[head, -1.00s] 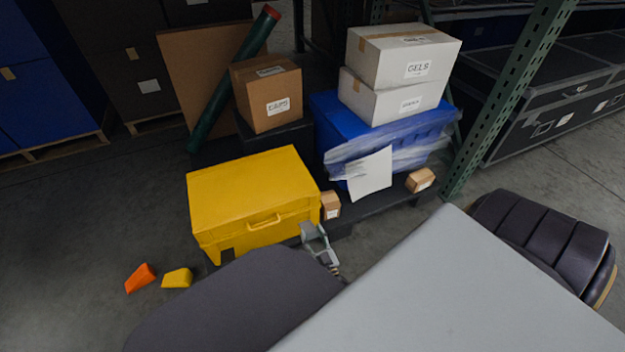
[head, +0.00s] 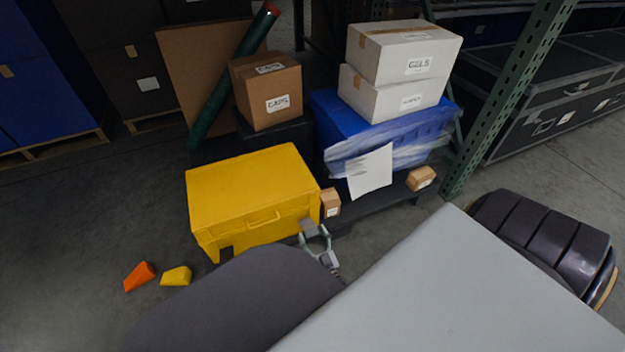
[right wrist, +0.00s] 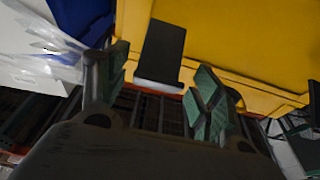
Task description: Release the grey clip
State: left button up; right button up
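The yellow tote (head: 255,200) stands on the floor in the head view, its lid shut. A dark grey clip (right wrist: 163,48) with a lighter end hangs on its yellow wall in the right wrist view. My right gripper (head: 314,236) is at the tote's right front corner. In the right wrist view my right gripper (right wrist: 160,78) is open, its green-padded fingers apart on either side of the clip's end. I cannot tell whether they touch it. My left gripper is not in view.
A wrapped blue tote (head: 335,112) bearing white boxes (head: 400,55) stands behind, with a paper sheet (head: 370,172) on it. Small cartons (head: 330,202) sit beside the yellow tote. Orange (head: 139,276) and yellow (head: 176,276) wedges lie on the floor at left. A green rack post (head: 500,95) stands right.

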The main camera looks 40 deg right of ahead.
jog(key=shift+w+r, duration=0.1)
jog(key=shift+r, duration=0.1)
jog(key=shift+r, duration=0.3)
jog(key=shift+r, duration=4.55)
jog(key=shift+w, duration=0.1)
